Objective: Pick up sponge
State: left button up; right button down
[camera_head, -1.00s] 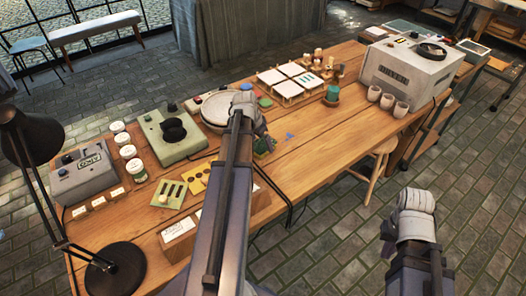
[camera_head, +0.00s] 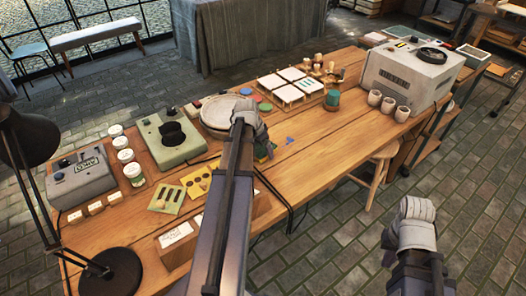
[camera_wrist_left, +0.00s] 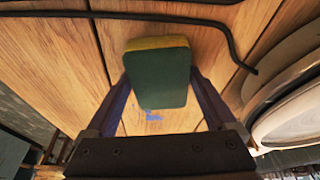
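The sponge, a green block with a yellow layer, is in the left wrist view (camera_wrist_left: 158,75), between the two fingers of my left gripper (camera_wrist_left: 160,85). The fingers lie close along its two sides and the sponge partly hides the tips. Whether they press on it cannot be told. In the head view my left gripper (camera_head: 247,120) is over the table beside the stacked plates, and its arm hides most of the sponge. My right gripper (camera_head: 411,225) hangs off the table's front side, away from the sponge; its fingers cannot be made out.
A stack of pale round plates (camera_head: 216,113) stands close beside my left gripper. A blue piece (camera_head: 290,141) lies to its right. Black cables (camera_head: 282,197) run near it. A green device (camera_head: 170,137) and colour cards (camera_head: 168,195) are to the left. Bare tabletop (camera_head: 325,140) lies to the right.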

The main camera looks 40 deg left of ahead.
aim_at(262, 148)
pick_arm(q)
jog(key=c, duration=0.9)
notch_tip(262, 148, up, 10)
jog(key=p, duration=1)
jog(key=shift+r, duration=0.2)
jog(key=o, duration=0.8)
jog(key=c, duration=0.7)
jog(key=shift+o, duration=0.2)
